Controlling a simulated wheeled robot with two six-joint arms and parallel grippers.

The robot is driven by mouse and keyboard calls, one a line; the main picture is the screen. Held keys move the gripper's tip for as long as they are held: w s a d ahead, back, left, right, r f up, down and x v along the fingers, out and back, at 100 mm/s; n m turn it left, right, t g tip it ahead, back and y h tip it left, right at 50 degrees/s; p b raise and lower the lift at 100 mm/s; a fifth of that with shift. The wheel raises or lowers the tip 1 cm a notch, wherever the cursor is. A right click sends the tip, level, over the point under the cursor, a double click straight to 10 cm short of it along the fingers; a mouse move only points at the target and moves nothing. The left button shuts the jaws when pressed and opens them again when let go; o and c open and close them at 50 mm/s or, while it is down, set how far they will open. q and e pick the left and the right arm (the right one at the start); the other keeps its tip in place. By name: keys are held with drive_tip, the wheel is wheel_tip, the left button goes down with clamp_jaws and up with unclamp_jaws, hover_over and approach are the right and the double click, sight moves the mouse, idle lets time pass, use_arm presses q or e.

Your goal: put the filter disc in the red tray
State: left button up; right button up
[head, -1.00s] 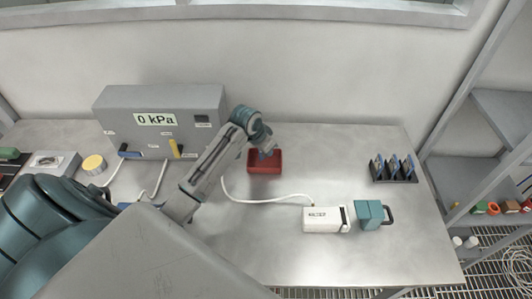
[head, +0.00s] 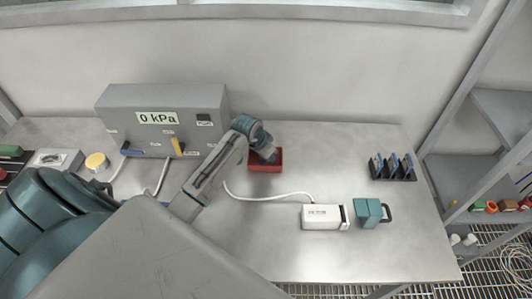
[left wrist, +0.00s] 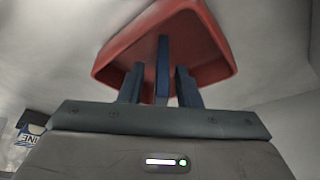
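The red tray (head: 257,167) lies on the steel bench near its back wall. My left gripper (head: 268,154) points down over and into the tray. In the left wrist view the two fingers of my left gripper (left wrist: 160,88) stand apart, with the red tray (left wrist: 222,55) beyond them. A thin dark blue piece, seen edge-on, which looks like the filter disc (left wrist: 163,60), stands between the fingers with a narrow gap on each side. I cannot tell whether it touches the tray floor. My right gripper is not in view.
A black rack (head: 395,178) with blue pieces stands at the right. A white box (head: 322,217) with a hose and a teal handled block (head: 368,212) lie in front. A grey gauge box (head: 160,110) reading 0 kPa stands behind left. Bench between tray and rack is clear.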

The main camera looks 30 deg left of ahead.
use_arm(q)
drive_tip(key=shift+s+a+r, duration=0.1)
drive_tip(key=shift+s+r, duration=0.05)
drive_tip(key=shift+r, duration=0.45)
drive_tip(key=d+b+v, duration=0.1)
drive_tip(key=b+v, duration=0.1)
drive_tip(key=v, duration=0.9)
drive_tip(key=shift+a, duration=0.5)
